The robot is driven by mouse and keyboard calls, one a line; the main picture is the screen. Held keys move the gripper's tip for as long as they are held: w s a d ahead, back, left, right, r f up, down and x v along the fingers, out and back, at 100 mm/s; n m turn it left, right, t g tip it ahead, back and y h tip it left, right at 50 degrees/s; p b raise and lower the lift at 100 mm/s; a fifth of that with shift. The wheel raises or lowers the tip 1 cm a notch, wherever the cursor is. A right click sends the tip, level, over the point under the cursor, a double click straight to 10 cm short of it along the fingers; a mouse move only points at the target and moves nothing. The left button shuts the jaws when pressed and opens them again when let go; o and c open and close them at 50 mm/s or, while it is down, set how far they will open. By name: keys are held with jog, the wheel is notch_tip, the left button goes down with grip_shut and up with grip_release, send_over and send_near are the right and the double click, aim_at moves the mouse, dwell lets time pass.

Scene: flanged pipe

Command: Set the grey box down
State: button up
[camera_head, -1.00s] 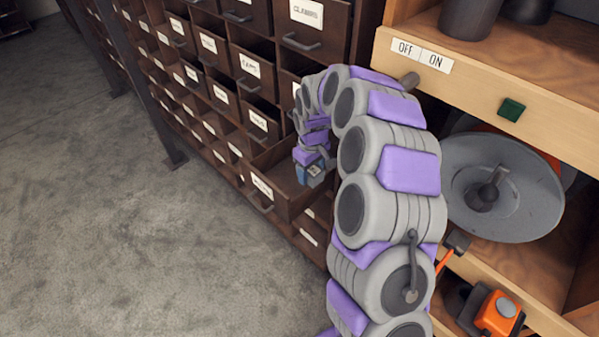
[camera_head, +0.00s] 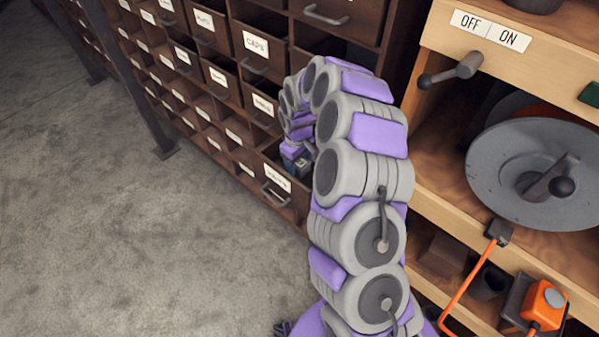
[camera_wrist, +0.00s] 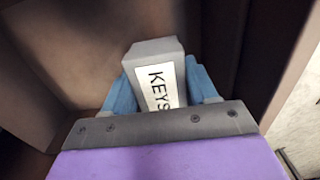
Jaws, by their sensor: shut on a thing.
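The grey box (camera_wrist: 156,47) carries a white label reading "KEYS" and shows in the wrist view between two blue fingers. My gripper (camera_wrist: 165,85) is shut on it. In the head view my gripper (camera_head: 294,163) is small and partly hidden by my arm, at an open wooden drawer (camera_head: 276,193). Brown wooden surfaces surround the box in the wrist view. I cannot tell whether the box touches the drawer floor.
A dark wooden cabinet of labelled drawers (camera_head: 257,43) stands behind my arm. On the right is a shelf unit with an OFF/ON label (camera_head: 490,30), a grey disc (camera_head: 535,172) and an orange device (camera_head: 543,303). Bare concrete floor (camera_head: 120,230) lies at left.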

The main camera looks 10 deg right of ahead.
aim_at(296, 174)
jog(key=f, duration=0.3)
jog(key=shift+a+f, duration=0.1)
jog(key=shift+a, duration=0.3)
jog(key=f, duration=0.2)
jog(key=b, duration=0.1)
jog(key=shift+d+f, duration=0.25)
jog(key=shift+f, duration=0.15)
jog(key=shift+d+r, duration=0.1)
jog(key=o, duration=1.3)
jog(key=shift+a, duration=0.2)
